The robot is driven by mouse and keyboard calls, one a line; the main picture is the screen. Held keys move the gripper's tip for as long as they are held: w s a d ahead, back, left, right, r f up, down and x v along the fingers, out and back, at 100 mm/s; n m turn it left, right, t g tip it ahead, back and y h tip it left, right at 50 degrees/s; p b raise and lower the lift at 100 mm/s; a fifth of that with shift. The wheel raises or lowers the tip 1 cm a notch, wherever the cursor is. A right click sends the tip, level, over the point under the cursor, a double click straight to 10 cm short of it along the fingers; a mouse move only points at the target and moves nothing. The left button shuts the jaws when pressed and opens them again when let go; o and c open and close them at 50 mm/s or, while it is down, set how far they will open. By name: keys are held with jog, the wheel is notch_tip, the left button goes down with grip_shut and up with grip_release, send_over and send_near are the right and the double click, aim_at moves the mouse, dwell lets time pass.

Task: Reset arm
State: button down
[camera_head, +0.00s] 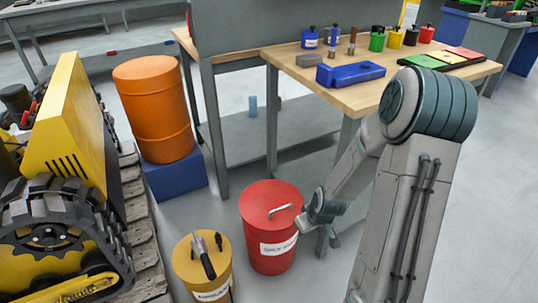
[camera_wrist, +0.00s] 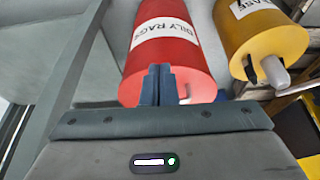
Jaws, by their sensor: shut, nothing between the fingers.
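My gripper (camera_wrist: 157,84) shows in the wrist view with its two fingers together and nothing between them. In the head view my arm reaches down beside the workbench, and its wrist end is just right of the red can (camera_head: 268,258). The red can has a closed lid with a metal handle and a white label. In the wrist view the red can (camera_wrist: 170,62) is behind the fingertips, its label reading "OILY RAGS". I cannot tell whether the fingers touch it.
A yellow can (camera_head: 203,267) with a tool on its lid stands left of the red can. A wooden-topped workbench (camera_head: 405,80) holds a blue block (camera_head: 350,73) and several small containers. An orange barrel (camera_head: 155,110) and a yellow tracked machine (camera_head: 55,130) stand left.

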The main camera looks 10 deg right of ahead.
jog(key=s+a+r+m+p, duration=0.1)
jog(key=s+r+p, duration=0.4)
jog(key=r, duration=1.2)
jog(key=s+a+r+m+p, duration=0.1)
jog(key=s+a+r+p, duration=0.2)
jog(key=r+p, duration=1)
jog(key=s+a+r+m+g+h+p, duration=0.1)
jog(key=s+r+p, duration=0.7)
jog(key=r, duration=1.4)
jog(key=shift+s+a+r+m+p, duration=0.15)
jog(key=shift+a+r+m+p, duration=0.3)
jog(key=shift+p, duration=0.65)
jog(key=shift+f, duration=0.1)
